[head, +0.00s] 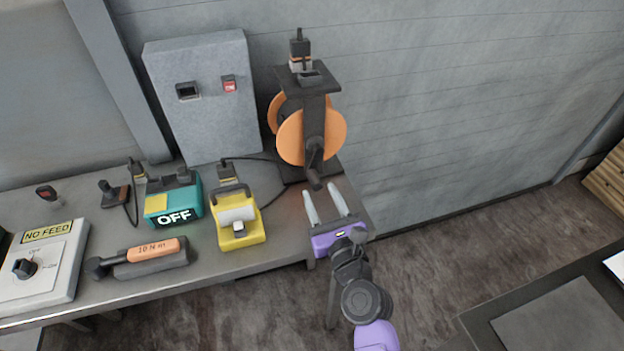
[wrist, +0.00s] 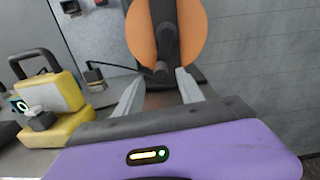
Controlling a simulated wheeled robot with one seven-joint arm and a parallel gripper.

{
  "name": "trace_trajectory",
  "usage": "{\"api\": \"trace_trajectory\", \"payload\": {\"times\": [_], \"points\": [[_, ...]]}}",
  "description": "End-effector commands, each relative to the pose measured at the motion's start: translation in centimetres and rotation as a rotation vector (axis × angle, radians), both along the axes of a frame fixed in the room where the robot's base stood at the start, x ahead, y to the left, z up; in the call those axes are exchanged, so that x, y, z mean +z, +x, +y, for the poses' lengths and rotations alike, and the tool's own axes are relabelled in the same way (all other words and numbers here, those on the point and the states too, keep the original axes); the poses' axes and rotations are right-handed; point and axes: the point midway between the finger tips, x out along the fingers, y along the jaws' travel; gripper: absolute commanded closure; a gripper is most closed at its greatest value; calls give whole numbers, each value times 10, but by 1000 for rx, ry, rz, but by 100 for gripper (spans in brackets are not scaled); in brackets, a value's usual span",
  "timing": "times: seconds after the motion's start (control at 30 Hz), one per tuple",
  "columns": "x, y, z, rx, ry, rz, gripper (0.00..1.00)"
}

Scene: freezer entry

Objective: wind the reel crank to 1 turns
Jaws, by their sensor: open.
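The reel (head: 326,137) is an orange disc pair on a dark stand at the back right of the bench. Its dark crank (head: 314,152) is on the front face, with the handle (head: 313,180) at the lower end pointing toward me. In the wrist view the orange reel (wrist: 187,30) and the dark crank (wrist: 165,45) show straight ahead, above and beyond the fingers. My gripper (head: 328,205) is open and empty, just in front of and below the crank handle. Its two pale fingers (wrist: 158,88) are apart in the wrist view. I see no contact with the crank.
On the bench (head: 290,236), a yellow device (head: 240,235) stands left of my gripper, with a teal box marked OFF (head: 173,205) beside it. A torque tool (head: 150,255) and a NO FEED panel (head: 45,262) lie further left. A grey cabinet (head: 205,110) stands behind. Right of the bench is open floor.

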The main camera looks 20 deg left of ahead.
Motion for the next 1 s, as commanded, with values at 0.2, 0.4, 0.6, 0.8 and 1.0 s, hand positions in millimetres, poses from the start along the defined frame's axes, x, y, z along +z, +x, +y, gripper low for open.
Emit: {"api": "trace_trajectory", "payload": {"times": [0.2,0.4,0.6,0.8,1.0], "points": [[1,8,4,-5,-42,-30,55],[1,30,19,-5,-41,-29,55],[0,53,35,-5,-41,-28,55],[0,66,43,-5,-42,-28,55],[1,67,44,-5,-42,-28,55]]}}
